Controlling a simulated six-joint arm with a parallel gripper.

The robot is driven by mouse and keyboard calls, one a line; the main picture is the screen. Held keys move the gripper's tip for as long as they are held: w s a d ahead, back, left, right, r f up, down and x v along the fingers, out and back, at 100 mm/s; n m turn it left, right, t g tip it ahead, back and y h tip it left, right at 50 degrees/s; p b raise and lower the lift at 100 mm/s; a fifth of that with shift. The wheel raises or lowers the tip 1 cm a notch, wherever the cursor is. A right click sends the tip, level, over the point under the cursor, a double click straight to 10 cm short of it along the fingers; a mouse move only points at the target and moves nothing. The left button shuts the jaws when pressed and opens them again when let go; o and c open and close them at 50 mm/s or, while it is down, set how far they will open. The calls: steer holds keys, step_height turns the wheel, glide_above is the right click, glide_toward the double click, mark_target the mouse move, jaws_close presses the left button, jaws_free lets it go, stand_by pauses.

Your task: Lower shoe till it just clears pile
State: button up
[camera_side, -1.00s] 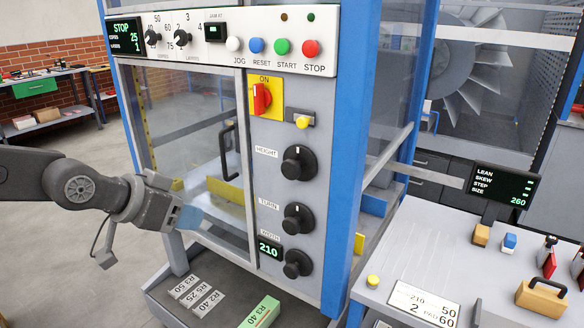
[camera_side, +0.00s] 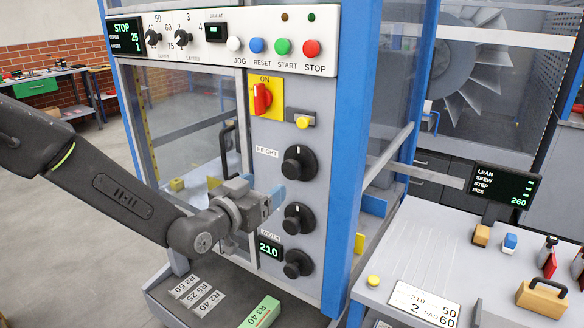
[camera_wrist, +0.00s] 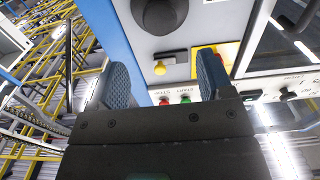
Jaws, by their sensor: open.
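My gripper (camera_side: 274,199) is open and empty in the side view, in front of the control panel (camera_side: 268,132), between the black HEIGHT knob (camera_side: 299,163) and the TURN knob (camera_side: 298,218). I cannot tell whether it touches the panel. In the wrist view its two blue-grey fingers (camera_wrist: 161,82) stand apart, with a dark knob (camera_wrist: 162,14) beyond them at the top. The WIDTH knob (camera_side: 298,264) sits below, beside a 210 display (camera_side: 270,248). Inside the cabinet, a yellow part (camera_side: 177,185) shows through the glass. I cannot make out the shoe or the pile.
A red switch on a yellow plate (camera_side: 262,98) and a yellow button (camera_side: 303,123) are above the knobs. A blue post (camera_side: 351,160) stands right of the panel. A door handle (camera_side: 226,146) is left of it.

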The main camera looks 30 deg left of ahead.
mark_target(289, 169)
steer(key=w, duration=1.1)
steer(key=shift+w, duration=0.1)
steer(key=c, duration=0.9)
